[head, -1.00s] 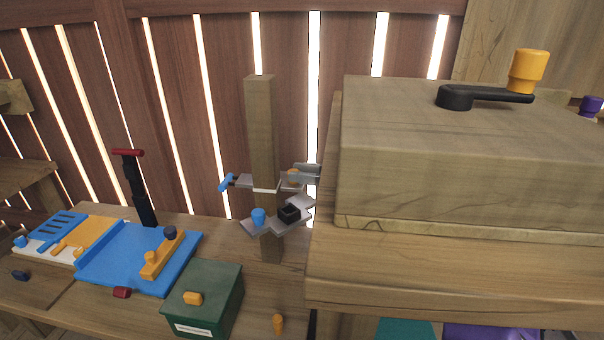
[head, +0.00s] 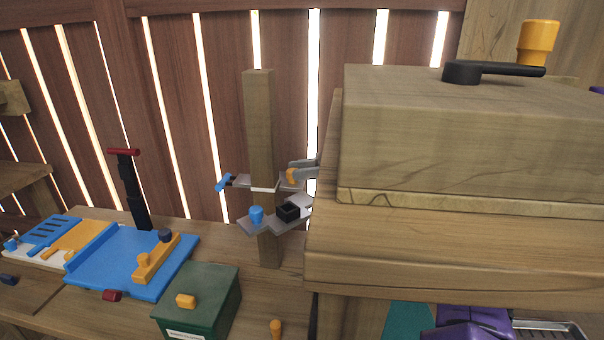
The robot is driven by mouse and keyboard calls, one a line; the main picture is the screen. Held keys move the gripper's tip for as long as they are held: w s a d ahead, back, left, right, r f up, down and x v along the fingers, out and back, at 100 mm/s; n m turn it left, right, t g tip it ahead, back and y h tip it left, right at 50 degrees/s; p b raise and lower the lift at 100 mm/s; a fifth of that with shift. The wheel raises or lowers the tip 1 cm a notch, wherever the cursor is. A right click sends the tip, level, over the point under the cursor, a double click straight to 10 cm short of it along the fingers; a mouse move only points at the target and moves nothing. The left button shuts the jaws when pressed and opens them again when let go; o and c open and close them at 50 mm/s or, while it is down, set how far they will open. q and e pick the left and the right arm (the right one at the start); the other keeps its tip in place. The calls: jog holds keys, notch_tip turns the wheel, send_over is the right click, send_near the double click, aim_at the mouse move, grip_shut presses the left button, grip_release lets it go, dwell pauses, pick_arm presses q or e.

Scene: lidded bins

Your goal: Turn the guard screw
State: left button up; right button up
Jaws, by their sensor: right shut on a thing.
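A wooden post (head: 260,130) stands upright at the middle of the bench, with grey metal plates (head: 262,223) around it. A small orange knob (head: 291,176), which looks like the guard screw, sits on the right side of the upper plate. My right gripper (head: 295,172) reaches in from the right, partly hidden by the large wooden box. Its grey fingers are shut on the orange knob. A blue-handled screw (head: 224,183) is on the post's left side. A blue knob (head: 256,214) and a black block (head: 288,211) sit on the lower plate. My left gripper is out of view.
The large wooden box (head: 460,140) with a black crank (head: 490,70) and orange handle (head: 538,40) fills the right. A green bin (head: 205,295) stands front centre. A blue fixture (head: 130,255) with a black lever (head: 131,190) is at the left.

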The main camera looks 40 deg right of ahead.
dwell(0.3)
jog(key=o, duration=1)
jog(key=shift+o, duration=0.2)
jog(key=shift+d, duration=0.1)
